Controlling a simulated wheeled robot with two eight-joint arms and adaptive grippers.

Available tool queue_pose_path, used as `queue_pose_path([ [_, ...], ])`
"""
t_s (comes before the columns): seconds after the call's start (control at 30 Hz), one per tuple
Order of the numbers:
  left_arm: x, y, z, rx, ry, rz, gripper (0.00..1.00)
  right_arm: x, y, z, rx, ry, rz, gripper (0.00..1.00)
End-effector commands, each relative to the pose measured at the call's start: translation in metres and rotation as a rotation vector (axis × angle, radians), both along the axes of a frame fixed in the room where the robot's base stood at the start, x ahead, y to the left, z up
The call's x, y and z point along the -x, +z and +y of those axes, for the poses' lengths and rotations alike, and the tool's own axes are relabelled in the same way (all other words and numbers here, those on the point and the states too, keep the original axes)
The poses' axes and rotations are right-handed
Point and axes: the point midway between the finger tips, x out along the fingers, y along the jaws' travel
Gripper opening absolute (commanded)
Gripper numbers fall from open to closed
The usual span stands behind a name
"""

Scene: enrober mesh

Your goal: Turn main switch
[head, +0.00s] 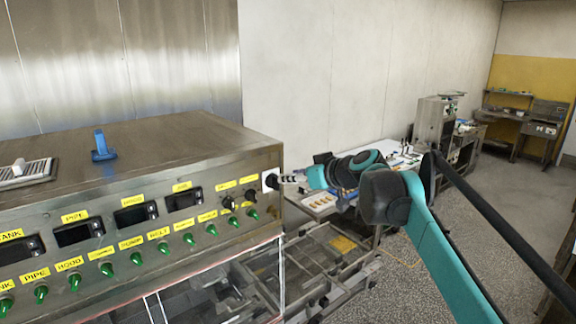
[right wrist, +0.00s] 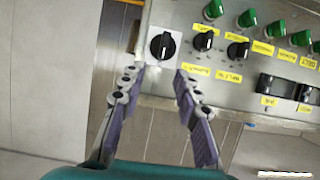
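The main switch is a black rotary knob on a white square plate (head: 270,180) at the right end of the steel control panel's front. In the right wrist view the black knob (right wrist: 163,46) shows whole, with the panel appearing upside down. My right gripper (head: 290,179) is just off the plate in the head view. In the right wrist view my right gripper (right wrist: 160,73) is open and empty, its two fingertips spread on either side below the knob, with no visible contact. The exact gap to the knob is hard to tell. My left gripper is not in view.
Two smaller black knobs (right wrist: 205,41) sit beside the switch, with a row of green switches (head: 189,240) along the panel (head: 170,215). A blue handle (head: 102,147) stands on the machine's top. A wire-mesh conveyor and a table with small items lie beyond.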

Motion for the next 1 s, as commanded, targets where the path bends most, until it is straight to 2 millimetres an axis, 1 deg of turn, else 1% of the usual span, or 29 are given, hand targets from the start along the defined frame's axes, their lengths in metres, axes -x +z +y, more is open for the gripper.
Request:
queue_pose_path([
  [0.2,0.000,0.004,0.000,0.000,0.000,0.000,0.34,-0.026,-0.015,0.020,0.000,0.001,0.001,0.32],
  [0.4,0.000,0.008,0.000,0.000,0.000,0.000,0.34,-0.045,-0.025,0.034,0.001,0.001,0.002,0.32],
  [0.53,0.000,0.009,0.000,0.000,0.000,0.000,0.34,-0.050,-0.028,0.037,0.000,0.000,0.002,0.32],
  [0.77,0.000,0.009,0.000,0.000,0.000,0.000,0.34,-0.050,-0.028,0.037,0.001,-0.001,0.002,0.32],
  [0.9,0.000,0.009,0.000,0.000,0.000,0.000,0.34,-0.050,-0.028,0.037,0.000,0.000,0.002,0.00],
  [1.0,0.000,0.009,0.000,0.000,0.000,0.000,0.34,-0.050,-0.028,0.037,0.001,-0.001,0.002,0.00],
])
